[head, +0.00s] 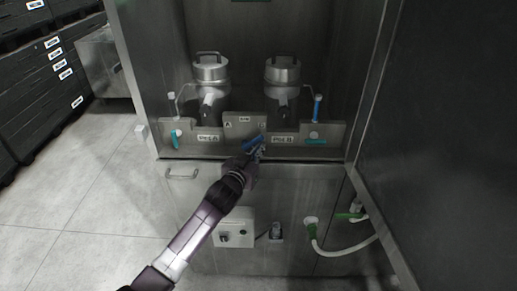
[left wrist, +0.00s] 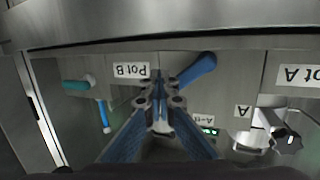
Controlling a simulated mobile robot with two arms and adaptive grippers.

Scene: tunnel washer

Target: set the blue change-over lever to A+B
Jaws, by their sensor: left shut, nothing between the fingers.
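The blue change-over lever (head: 252,143) sits on the steel panel between the Pot A and Pot B labels. In the left wrist view, which is upside down, the lever (left wrist: 198,70) slants from beside my fingers toward the Pot A side, its free end low on the panel. An A label (left wrist: 243,110) and an A+B label (left wrist: 204,120) show there. My left gripper (head: 258,150) is shut and empty at the lever's Pot B side; its fingertips (left wrist: 160,88) are close to the lever's inner end, which they partly hide. I cannot tell whether they touch. My right gripper is out of view.
Two lidded steel pots (head: 210,72) (head: 283,75) stand behind the panel. Teal handles (head: 175,139) (head: 315,141) and an upright blue handle (head: 317,108) flank the lever. A dark wall (head: 450,130) closes the right side; the floor at left (head: 90,200) is open.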

